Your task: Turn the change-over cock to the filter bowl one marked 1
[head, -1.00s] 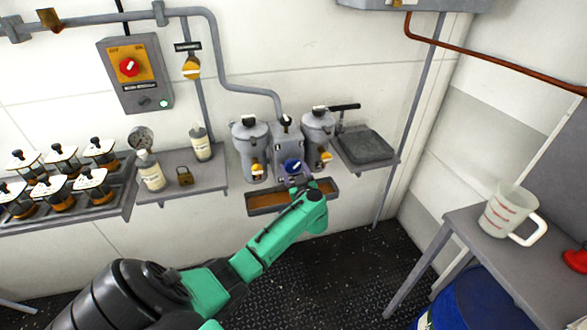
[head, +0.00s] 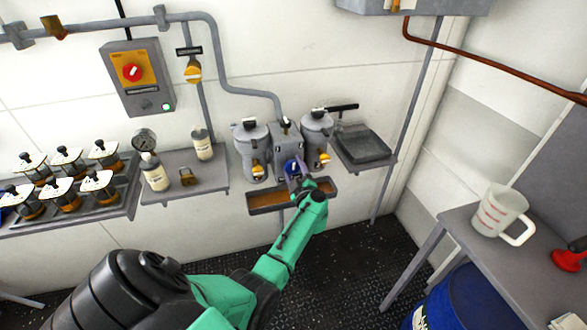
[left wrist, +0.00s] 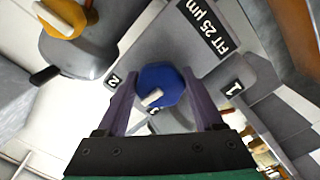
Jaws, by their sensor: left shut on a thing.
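The change-over cock's blue knob (head: 292,167) sits on the grey block between the two filter bowls, the left bowl (head: 251,146) and the right bowl (head: 317,140). My left gripper (head: 296,176) is shut on the knob; in the left wrist view, its purple fingers (left wrist: 158,78) stand on either side of the blue knob (left wrist: 166,80). A pale pointer (left wrist: 151,97) on the knob points down-left there. The plate marked 1 (left wrist: 233,88) is right of the knob and the plate marked 2 (left wrist: 113,80) left. A third plate is mostly hidden below. My right gripper is not in view.
An orange-stained drip tray (head: 268,201) sits under the bowls. A shelf with bottles (head: 155,172) and a padlock is to the left, a grey flat-topped stand (head: 362,146) to the right. A jug (head: 499,212) stands on the right-hand table.

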